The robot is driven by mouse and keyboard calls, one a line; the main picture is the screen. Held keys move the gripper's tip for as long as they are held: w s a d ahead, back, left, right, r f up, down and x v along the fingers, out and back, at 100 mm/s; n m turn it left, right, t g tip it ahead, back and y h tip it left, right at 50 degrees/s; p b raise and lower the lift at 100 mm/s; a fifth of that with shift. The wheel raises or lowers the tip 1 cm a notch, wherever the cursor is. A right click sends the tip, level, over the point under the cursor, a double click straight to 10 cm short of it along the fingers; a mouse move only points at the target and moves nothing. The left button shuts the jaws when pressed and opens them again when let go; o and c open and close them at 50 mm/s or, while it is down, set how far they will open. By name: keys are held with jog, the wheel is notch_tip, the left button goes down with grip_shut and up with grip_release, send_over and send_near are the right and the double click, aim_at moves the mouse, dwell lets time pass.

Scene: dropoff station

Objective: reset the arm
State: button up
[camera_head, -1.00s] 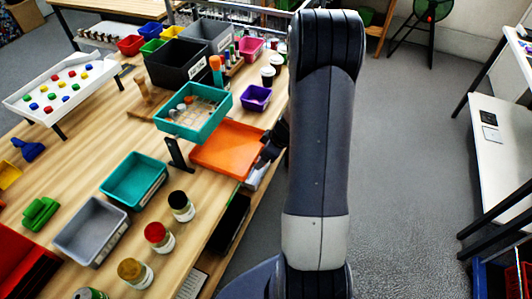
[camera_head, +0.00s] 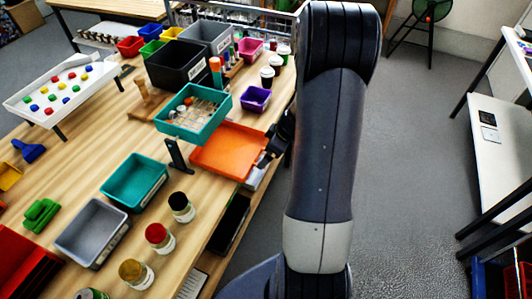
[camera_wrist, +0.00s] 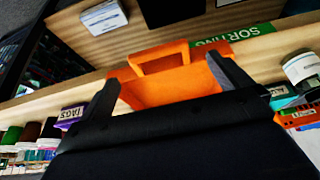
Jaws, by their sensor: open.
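My gripper (camera_wrist: 167,88) is open in the wrist view, its two dark fingers spread apart with nothing visibly held between them. An orange tray (camera_wrist: 150,92) shows beyond and between the fingers. In the head view my gripper (camera_head: 275,146) is partly hidden behind my arm, at the table's right edge beside the orange tray (camera_head: 228,150). My arm stands tall across the middle of the head view and hides part of the floor and table edge.
A teal bin (camera_head: 167,123) stands at the orange tray's far left. A black bin (camera_head: 178,68), a purple bin (camera_head: 256,98) and several jars are on the table. Floor (camera_head: 410,170) right of my arm is clear.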

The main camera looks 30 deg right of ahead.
jog(key=v, duration=0.6)
jog(key=shift+r+p, duration=0.3)
jog(key=shift+r, duration=0.05)
jog(key=shift+s+d+f, duration=0.1)
jog(key=shift+d, duration=0.05)
jog(key=b+x, duration=0.1)
jog(key=x, duration=0.7)
jog(key=shift+s+f, duration=0.1)
jog(key=shift+f, duration=0.2)
jog(key=shift+s+d+f, duration=0.1)
jog(key=shift+s, duration=0.1)
